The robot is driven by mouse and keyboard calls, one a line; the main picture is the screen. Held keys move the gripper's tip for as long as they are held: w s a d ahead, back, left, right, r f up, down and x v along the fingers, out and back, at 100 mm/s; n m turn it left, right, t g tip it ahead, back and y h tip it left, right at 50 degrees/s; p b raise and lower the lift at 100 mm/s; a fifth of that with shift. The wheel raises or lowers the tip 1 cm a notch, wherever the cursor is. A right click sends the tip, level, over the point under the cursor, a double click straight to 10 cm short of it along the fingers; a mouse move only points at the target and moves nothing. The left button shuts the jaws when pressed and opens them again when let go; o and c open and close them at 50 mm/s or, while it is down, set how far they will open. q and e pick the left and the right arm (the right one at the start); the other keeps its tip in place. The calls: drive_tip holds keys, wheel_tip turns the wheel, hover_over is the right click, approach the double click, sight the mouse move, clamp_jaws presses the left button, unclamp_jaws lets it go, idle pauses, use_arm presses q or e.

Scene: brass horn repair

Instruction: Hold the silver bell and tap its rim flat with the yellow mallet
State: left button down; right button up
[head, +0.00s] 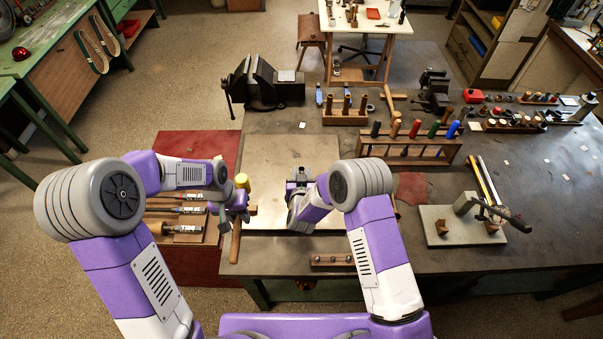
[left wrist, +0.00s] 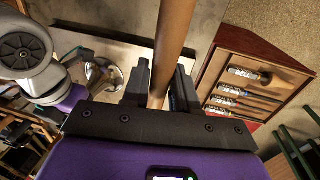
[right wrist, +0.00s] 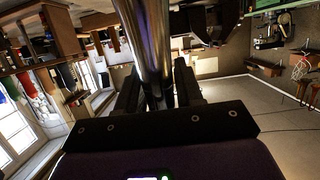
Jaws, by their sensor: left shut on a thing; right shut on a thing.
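My left gripper (head: 238,206) is shut on the brown wooden handle (left wrist: 172,45) of the mallet. The yellow mallet head (head: 242,181) shows just above that gripper in the head view, and the handle's lower end hangs below it. My right gripper (right wrist: 160,90) is shut on the shiny silver tube of the bell (right wrist: 150,40). In the head view the right gripper (head: 298,186) is over the metal sheet, to the right of the mallet, and the bell is mostly hidden by my arm. A silvery flare shows beside my right arm in the left wrist view (left wrist: 110,78). The two grippers are apart.
A metal sheet (head: 280,155) lies on the dark workbench. A tool drawer (left wrist: 245,90) is open at the left. A black vise (head: 262,85) stands at the back left. A handled-tool rack (head: 410,148) and a grey block stand (head: 455,228) are to the right.

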idle(0.5)
use_arm(q)
drive_tip(key=w+f+m, duration=0.1)
drive_tip(key=w+f, duration=0.1)
drive_tip(key=f, duration=0.1)
drive_tip(key=w+f+m, duration=0.2)
drive_tip(key=w+f, duration=0.1)
drive_tip(key=f, duration=0.1)
drive_tip(key=w+f+m, duration=0.1)
drive_tip(key=w+f, duration=0.1)
drive_tip(key=f, duration=0.2)
drive_tip(key=shift+w+d+f+m+g, duration=0.1)
drive_tip(key=shift+w+d+m+g, duration=0.1)
drive_tip(key=shift+m+g, duration=0.1)
drive_tip(key=shift+s+d, duration=0.1)
drive_tip(key=shift+d, duration=0.05)
drive_tip(key=shift+d+f, duration=0.25)
drive_tip(key=shift+d, duration=1.45)
drive_tip(key=shift+d+f, duration=0.2)
drive_tip(key=shift+d, duration=1.5)
drive_tip(key=shift+f, duration=1.6)
drive_tip(key=shift+r, duration=1.6)
